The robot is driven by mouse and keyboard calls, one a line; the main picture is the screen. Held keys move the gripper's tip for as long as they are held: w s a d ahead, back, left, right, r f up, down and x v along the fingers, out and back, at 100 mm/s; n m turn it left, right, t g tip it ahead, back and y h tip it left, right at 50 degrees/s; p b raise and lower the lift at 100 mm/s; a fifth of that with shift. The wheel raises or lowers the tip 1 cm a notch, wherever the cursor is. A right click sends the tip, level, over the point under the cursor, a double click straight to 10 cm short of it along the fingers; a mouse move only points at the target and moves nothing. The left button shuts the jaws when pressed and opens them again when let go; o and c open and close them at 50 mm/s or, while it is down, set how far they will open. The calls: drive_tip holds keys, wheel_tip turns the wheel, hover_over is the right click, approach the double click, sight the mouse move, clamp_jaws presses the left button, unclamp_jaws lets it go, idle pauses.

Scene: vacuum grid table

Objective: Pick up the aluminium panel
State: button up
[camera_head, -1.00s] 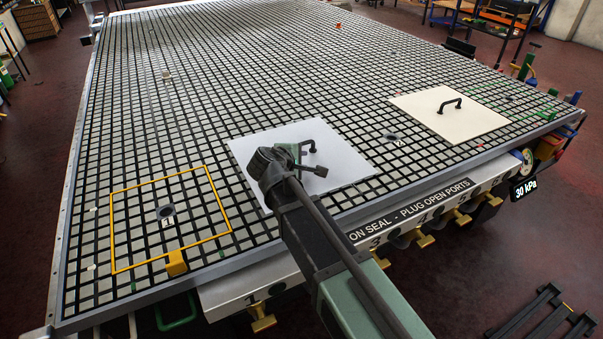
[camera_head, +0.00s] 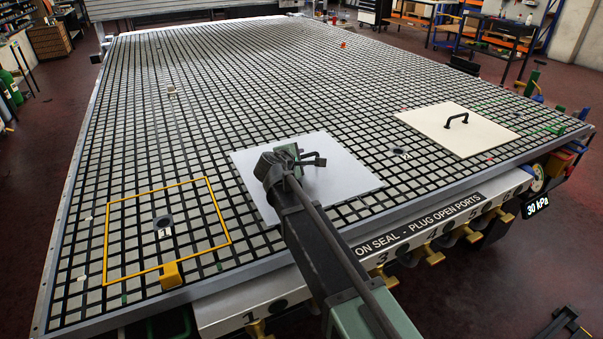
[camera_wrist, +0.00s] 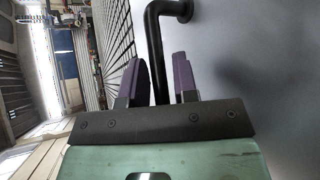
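The aluminium panel (camera_head: 345,185) is a flat pale grey sheet lying on the grid table, beyond the front edge. Its black handle (camera_head: 315,160) is partly hidden by my gripper (camera_head: 297,160), which is low over the panel. In the wrist view, the handle (camera_wrist: 155,40) runs between the two purple fingers of my gripper (camera_wrist: 160,68). The fingers are apart, with a narrow gap visible on the handle's right side. Whether the left finger touches the handle cannot be told.
A cream panel (camera_head: 450,140) with a black handle lies to the right. A yellow outlined frame (camera_head: 216,208) surrounds a port on the left, with a yellow block (camera_head: 171,275) at its front edge. The grid table (camera_head: 220,90) is largely clear behind.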

drive_tip(key=shift+w+d+f, duration=0.1)
drive_tip(key=shift+w+f, duration=0.1)
drive_tip(key=shift+w, duration=0.15)
drive_tip(key=shift+s+r, duration=0.1)
drive_tip(key=shift+c, duration=0.2)
clamp_jaws()
idle(0.9)
